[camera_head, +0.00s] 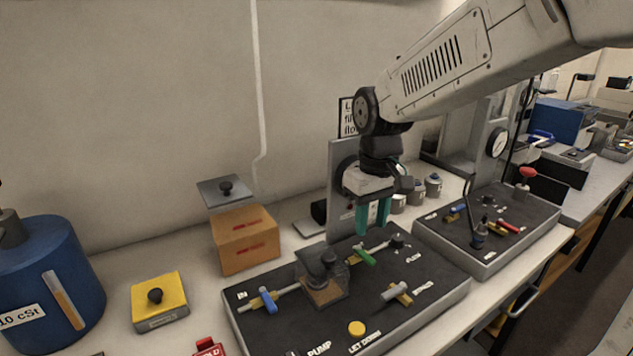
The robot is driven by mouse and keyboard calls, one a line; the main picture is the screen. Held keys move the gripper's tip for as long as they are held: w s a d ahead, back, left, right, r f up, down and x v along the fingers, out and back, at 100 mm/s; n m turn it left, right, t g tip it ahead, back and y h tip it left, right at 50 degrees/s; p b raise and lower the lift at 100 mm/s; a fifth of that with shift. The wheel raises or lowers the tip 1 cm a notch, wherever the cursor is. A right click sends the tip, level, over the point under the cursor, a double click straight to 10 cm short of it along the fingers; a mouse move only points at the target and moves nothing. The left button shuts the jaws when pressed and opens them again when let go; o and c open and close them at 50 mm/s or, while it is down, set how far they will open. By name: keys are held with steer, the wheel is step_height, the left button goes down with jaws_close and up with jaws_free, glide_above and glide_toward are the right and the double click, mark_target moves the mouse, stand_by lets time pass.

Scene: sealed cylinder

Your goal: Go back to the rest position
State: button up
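My gripper (373,217) has teal fingers that point down. It hangs above the back right part of a dark valve panel (300,325), over the green-handled valve (364,256). A narrow gap shows between the fingers, and I see nothing held there. How far open they are is hard to judge from this angle. My arm reaches in from the upper right. A small clear-walled chamber with a dark knobbed lid (322,268) stands on the panel, left of my gripper.
A blue container (45,275), a yellow block (159,300) and an orange box (246,240) stand to the left. An upright grey plate (340,180) is close behind my gripper. A second panel (535,225) with a gauge (497,143) is at right. Small jars (433,185) stand behind.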

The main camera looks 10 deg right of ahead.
steer(key=shift+s+f, duration=0.15)
steer(key=shift+s, duration=0.2)
steer(key=s+d+r+m, duration=0.1)
steer(key=s+d+r, duration=0.1)
steer(key=s, duration=0.8)
steer(key=s+d+r+m+t, duration=0.1)
steer(key=s+m, duration=0.1)
steer(key=s, duration=0.9)
steer(key=shift+d+r, duration=0.4)
